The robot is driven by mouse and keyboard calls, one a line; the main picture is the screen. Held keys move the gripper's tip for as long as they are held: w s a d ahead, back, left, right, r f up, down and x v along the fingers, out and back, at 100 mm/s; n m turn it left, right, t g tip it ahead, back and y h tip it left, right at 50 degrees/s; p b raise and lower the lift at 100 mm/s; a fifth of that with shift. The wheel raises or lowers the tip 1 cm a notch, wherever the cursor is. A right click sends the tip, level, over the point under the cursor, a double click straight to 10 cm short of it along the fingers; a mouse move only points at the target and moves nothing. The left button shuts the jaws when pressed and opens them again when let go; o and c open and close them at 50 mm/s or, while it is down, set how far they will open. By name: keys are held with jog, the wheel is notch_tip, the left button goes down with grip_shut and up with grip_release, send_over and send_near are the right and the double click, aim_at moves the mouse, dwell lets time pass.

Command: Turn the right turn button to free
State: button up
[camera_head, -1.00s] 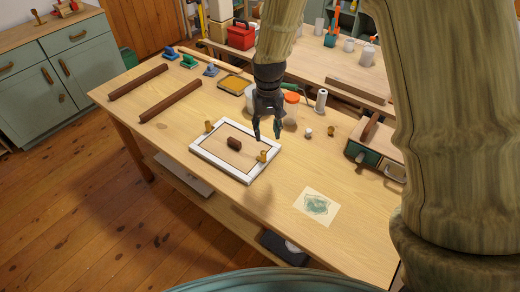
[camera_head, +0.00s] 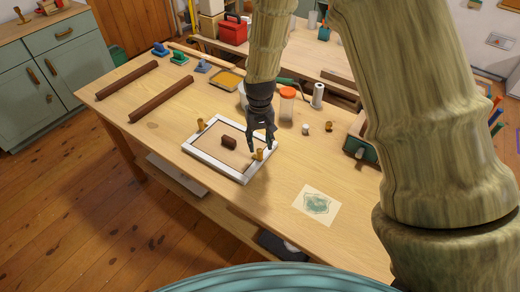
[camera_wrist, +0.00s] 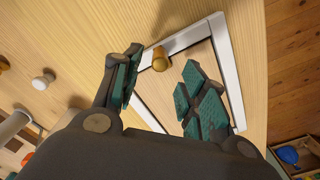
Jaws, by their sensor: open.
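The white frame (camera_head: 205,168) lies flat on the workbench, around a wood-coloured panel with a dark brown block (camera_head: 229,142) on it. The right turn button (camera_head: 259,154) is a small brass-coloured piece on the frame's right side. It also shows in the wrist view (camera_wrist: 160,60), between and beyond my finger pads. A second brass turn button (camera_head: 200,124) sits on the frame's far left side. My gripper (camera_head: 262,147) is open and empty, pointing down close above the right turn button. Whether a finger touches the button I cannot tell.
A printed paper (camera_head: 317,205) lies right of the frame. Two dark brown bars (camera_head: 160,99) lie at the left. An orange-lidded jar (camera_head: 287,105), a white knob (camera_head: 306,129) and a green box (camera_head: 359,146) stand behind and right. The bench front is clear.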

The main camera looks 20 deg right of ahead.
aim_at(260, 150)
jog(key=shift+f+p, duration=0.6)
jog(key=shift+f, duration=2.05)
grip_shut()
